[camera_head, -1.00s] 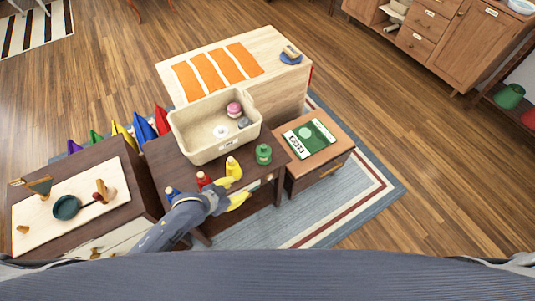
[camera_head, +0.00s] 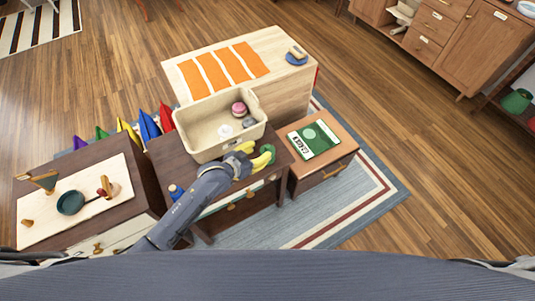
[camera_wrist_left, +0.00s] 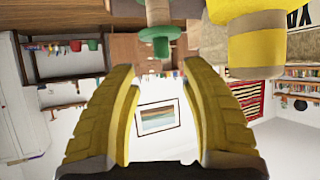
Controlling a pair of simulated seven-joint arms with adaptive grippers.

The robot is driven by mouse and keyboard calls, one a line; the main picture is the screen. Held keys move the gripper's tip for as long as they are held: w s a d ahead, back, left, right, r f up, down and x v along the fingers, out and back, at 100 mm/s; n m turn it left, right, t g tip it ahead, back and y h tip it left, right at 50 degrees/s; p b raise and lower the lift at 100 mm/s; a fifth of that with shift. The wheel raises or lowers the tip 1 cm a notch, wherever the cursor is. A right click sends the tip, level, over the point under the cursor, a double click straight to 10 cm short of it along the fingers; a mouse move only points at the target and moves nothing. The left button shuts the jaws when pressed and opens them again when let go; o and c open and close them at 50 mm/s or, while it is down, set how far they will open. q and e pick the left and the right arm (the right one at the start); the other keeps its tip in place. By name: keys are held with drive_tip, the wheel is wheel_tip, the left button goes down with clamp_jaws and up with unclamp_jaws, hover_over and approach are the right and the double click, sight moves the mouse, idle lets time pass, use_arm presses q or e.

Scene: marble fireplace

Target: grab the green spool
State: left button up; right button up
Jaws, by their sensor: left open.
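The green spool (camera_head: 269,149) stands on the dark wooden cabinet, near its right edge and right of the cream bin. Whether a finger touches the spool cannot be told. My right gripper is not in view.
A cream bin (camera_head: 188,134) with a few items stands behind my left gripper. A green card (camera_head: 314,140) lies on the right cabinet.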

sight(266, 147)
use_arm(q)
drive_tip(key=shift+x, duration=3.5)
drive_tip(key=shift+w+a, duration=0.15)
clamp_jaws()
